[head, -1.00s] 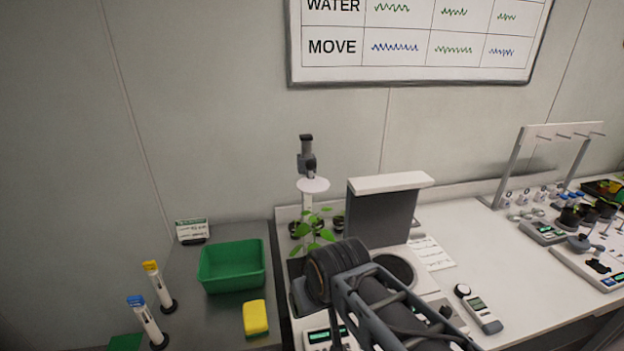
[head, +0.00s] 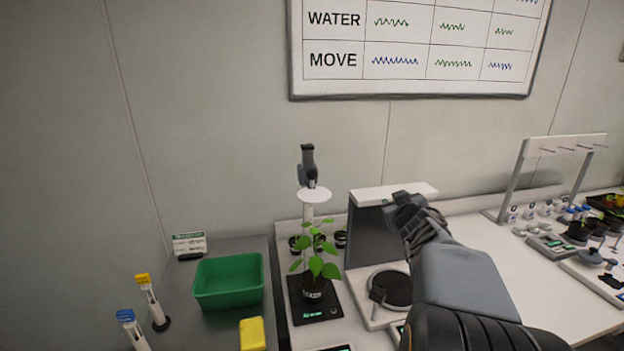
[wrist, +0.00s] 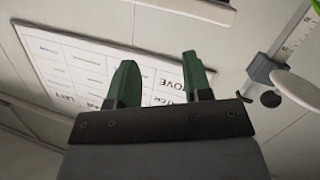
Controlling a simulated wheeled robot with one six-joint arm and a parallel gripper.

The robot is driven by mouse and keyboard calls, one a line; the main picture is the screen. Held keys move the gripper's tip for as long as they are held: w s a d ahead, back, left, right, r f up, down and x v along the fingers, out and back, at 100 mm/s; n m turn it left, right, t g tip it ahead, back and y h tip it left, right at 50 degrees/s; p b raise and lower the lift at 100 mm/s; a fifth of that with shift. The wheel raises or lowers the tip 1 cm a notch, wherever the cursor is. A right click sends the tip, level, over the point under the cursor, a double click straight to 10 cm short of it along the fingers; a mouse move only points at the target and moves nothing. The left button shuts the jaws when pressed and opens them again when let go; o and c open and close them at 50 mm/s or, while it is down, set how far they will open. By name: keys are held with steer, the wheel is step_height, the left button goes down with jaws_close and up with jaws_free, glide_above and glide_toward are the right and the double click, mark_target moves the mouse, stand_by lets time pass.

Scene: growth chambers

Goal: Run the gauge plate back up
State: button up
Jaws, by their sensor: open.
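The gauge plate (head: 314,195) is a thin white disc on a pale upright post (head: 308,215), just below a dark grey slider and head (head: 308,165). It sits above the leaves of a potted plant (head: 315,268) on a black base (head: 318,309). My gripper (head: 400,203) is raised to the right of the plate, apart from it, in front of a white-topped stand. In the wrist view my green fingers (wrist: 160,75) are spread with nothing between them. The plate (wrist: 297,88) shows there at the right edge, beside a ruled post (wrist: 296,40).
The white-topped stand (head: 393,191) with a round dark disc (head: 392,289) stands right of the plant. A green bin (head: 229,281), yellow sponge (head: 252,334) and capped tubes (head: 150,298) are at left. A white rack (head: 563,146) is at right. Wall space above the plate is clear.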

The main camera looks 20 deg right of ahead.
steer(key=w+a+r+n+t+y, duration=0.35)
steer(key=a+n+y, duration=0.2)
steer(key=y, duration=0.25)
steer(key=n+y, duration=0.2)
steer(key=y, duration=0.4)
glide_toward(317, 176)
steer(key=shift+g, duration=0.45)
steer(key=p+x, duration=0.1)
steer(key=x, duration=0.3)
steer(key=p+x, duration=0.1)
steer(key=x, duration=0.6)
steer(key=shift+w+r+p, duration=0.35)
steer(key=shift+p, duration=0.05)
steer(key=shift+c, duration=0.3)
jaws_close()
